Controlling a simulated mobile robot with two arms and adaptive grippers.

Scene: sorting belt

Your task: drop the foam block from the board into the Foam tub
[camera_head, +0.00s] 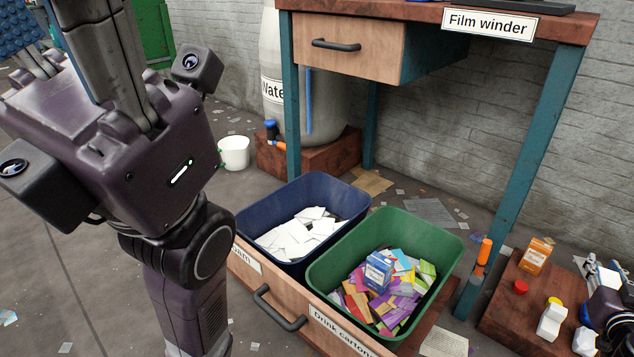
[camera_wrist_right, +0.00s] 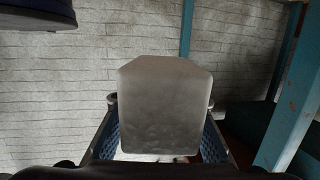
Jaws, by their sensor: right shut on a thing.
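The foam block (camera_wrist_right: 165,105) is a pale grey block, large in the right wrist view. It sits between the blue-padded fingers of my right gripper (camera_wrist_right: 165,145), which is shut on it. In the head view my right gripper (camera_head: 605,278) is small, at the right edge beside the board (camera_head: 505,312); the block is hard to make out there. The Foam tub (camera_head: 315,185) is the dark blue one, holding white pieces, behind a partly hidden label ending in "am". My left gripper (camera_head: 95,60) is close at upper left, its fingertips cut off by the frame.
A green tub (camera_head: 400,222) of coloured cartons stands right of the blue tub, behind a "Drink cartons" label. An orange box (camera_head: 537,256), a red cap (camera_head: 520,287) and a white item (camera_head: 551,320) are on the board. A teal table leg (camera_head: 530,150) rises between the green tub and board.

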